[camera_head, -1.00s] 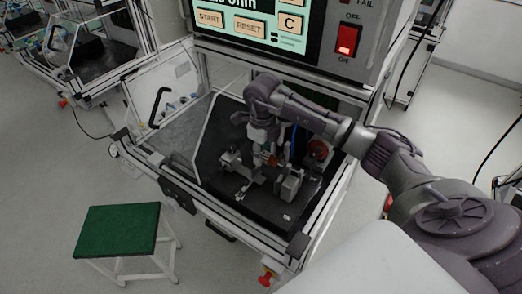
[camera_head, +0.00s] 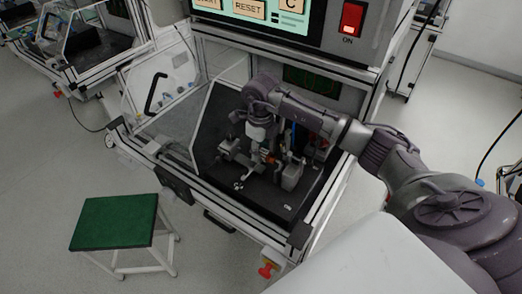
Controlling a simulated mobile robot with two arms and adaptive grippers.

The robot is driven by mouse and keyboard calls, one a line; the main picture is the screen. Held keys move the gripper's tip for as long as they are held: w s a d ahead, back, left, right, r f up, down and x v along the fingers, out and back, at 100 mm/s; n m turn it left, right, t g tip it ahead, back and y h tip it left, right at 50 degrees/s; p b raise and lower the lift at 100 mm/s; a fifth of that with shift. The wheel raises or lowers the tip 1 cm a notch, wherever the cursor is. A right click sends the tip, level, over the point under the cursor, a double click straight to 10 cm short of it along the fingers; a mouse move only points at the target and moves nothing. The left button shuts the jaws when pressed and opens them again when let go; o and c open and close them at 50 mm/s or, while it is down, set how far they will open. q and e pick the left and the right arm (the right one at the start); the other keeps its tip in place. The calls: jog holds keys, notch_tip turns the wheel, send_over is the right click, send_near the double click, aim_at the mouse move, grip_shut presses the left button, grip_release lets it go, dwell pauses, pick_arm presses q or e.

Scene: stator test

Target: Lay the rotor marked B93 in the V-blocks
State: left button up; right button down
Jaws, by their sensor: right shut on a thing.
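My right arm reaches from the right into the open test cabinet. My right gripper (camera_head: 262,154) points down over the dark bed and is shut on the rotor (camera_head: 269,158), of which only a small copper-orange part shows. The rotor is low over or in the grey fixture parts; I cannot tell whether it touches them. A grey block (camera_head: 291,175) stands to the right, and a grey fixture piece (camera_head: 229,152) to the left. I cannot tell which parts are the V-blocks. The B93 mark is not readable. My left gripper is not in view.
The cabinet's front rail (camera_head: 222,205) runs below the dark bed (camera_head: 262,208). A clear door (camera_head: 160,85) with a black handle is open at the left. A control panel (camera_head: 290,20) hangs above. A green-topped stool (camera_head: 115,222) stands on the floor at the front left.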

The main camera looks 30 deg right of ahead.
jog(key=shift+f, duration=0.15)
jog(key=shift+f+b, duration=0.85)
jog(key=shift+f, duration=0.25)
dwell(0.5)
jog(key=c, duration=0.7)
grip_release()
notch_tip(320, 180, up, 12)
jog(key=shift+r, duration=0.1)
dwell(0.4)
